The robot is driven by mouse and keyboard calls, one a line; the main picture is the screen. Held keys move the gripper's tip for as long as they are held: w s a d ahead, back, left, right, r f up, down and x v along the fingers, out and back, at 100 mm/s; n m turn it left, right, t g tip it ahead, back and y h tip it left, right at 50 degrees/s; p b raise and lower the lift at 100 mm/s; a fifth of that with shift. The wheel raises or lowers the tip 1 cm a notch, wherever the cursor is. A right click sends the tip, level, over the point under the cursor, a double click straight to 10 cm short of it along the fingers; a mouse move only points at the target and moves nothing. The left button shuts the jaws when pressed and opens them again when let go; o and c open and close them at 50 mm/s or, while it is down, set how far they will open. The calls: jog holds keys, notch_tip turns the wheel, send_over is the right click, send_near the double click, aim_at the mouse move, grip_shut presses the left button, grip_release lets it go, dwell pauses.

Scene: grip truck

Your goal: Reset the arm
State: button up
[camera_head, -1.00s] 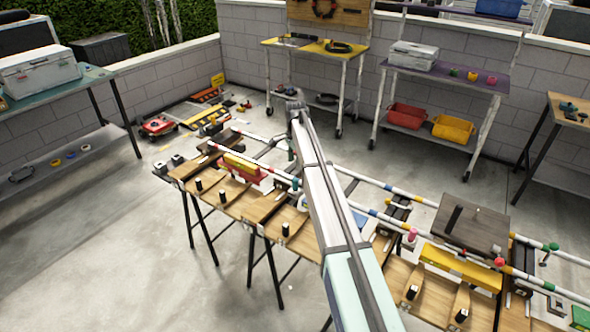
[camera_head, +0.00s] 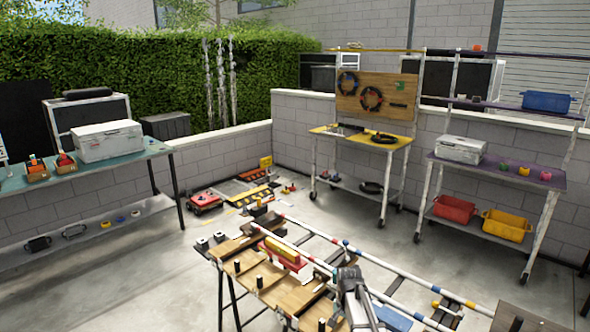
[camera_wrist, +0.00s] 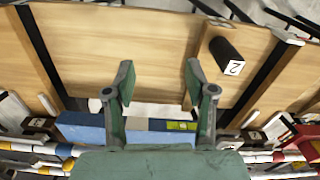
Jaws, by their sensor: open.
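My gripper (camera_wrist: 158,85) is open in the wrist view. Its two green fingers stand apart with nothing held between them. It is over the wooden bench top (camera_wrist: 120,40). A black peg marked 2 (camera_wrist: 226,54) stands just right of the right finger. A blue box (camera_wrist: 82,128) lies below the left finger, close to striped poles. In the head view the end of my arm (camera_head: 352,295) shows at the bottom centre, over the bench. The fingers cannot be made out there.
The bench (camera_head: 288,298) carries black pegs, a red and yellow block (camera_head: 281,252) and long striped poles (camera_head: 370,258). A teal table (camera_head: 20,185) stands left, a yellow table (camera_head: 347,130) and a purple shelf (camera_head: 520,178) behind. Concrete floor (camera_head: 130,275) at left is open.

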jog(key=s+f+n, duration=0.3)
jog(key=s+n, duration=0.1)
jog(key=s, duration=0.8)
jog(key=s+f+n, duration=0.3)
jog(key=s, duration=0.9)
jog(key=s+f+g, duration=0.3)
jog(key=s+f, duration=0.6)
jog(key=s, duration=0.5)
jog(key=s+f+g, duration=0.3)
jog(key=s+f, duration=0.6)
jog(key=s, duration=0.5)
jog(key=shift+f+g, duration=0.2)
jog(key=shift+g, duration=0.2)
